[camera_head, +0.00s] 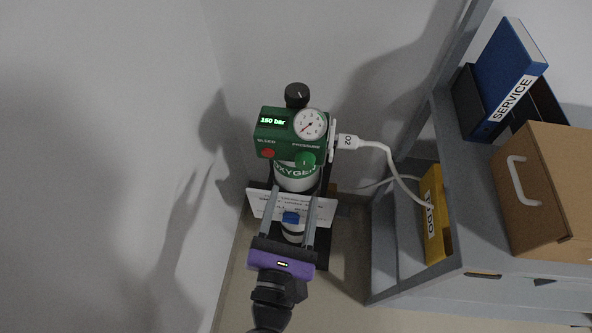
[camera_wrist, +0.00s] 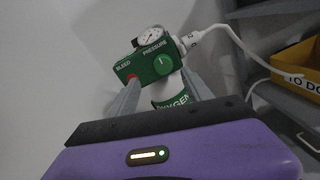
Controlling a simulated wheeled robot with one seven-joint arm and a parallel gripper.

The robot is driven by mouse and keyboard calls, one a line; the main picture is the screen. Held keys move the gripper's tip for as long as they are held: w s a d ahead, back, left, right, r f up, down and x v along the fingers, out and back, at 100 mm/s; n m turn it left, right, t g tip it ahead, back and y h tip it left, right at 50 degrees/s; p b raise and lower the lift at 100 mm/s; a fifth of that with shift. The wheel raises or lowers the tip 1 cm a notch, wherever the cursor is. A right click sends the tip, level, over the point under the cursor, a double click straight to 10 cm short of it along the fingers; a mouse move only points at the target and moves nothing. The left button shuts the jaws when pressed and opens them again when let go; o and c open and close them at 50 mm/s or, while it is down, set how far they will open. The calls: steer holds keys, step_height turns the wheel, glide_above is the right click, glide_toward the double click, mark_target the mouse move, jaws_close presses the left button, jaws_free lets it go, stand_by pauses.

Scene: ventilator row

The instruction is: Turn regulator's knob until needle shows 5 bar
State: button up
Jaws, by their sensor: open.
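The green regulator (camera_head: 277,143) sits atop the white oxygen cylinder (camera_head: 297,178). Its display reads 150 bar. The round white gauge (camera_head: 310,124) has a red needle pointing to the lower left; its numbers are too small to read. The green pressure knob (camera_head: 306,159) is on the front below the gauge; it also shows in the wrist view (camera_wrist: 163,64). A red bleed button (camera_head: 268,153) is left of it, and a black knob (camera_head: 297,95) stands on top. My gripper (camera_head: 288,190) is open and empty, below the regulator and apart from the knob.
A white hose with an O2 plug (camera_head: 348,142) leaves the regulator's right side. A grey shelf (camera_head: 462,170) at right holds a yellow TO DO box (camera_head: 434,215), a cardboard box (camera_head: 548,190) and a blue SERVICE binder (camera_head: 508,75). A wall stands close at left.

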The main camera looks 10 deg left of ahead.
mark_target(304, 165)
steer(key=shift+n, duration=0.3)
steer(key=w, duration=0.5)
steer(key=w+d, duration=0.1)
steer(key=w, duration=0.1)
steer(key=shift+w, duration=0.4)
jaws_close()
steer(key=shift+d, duration=0.1)
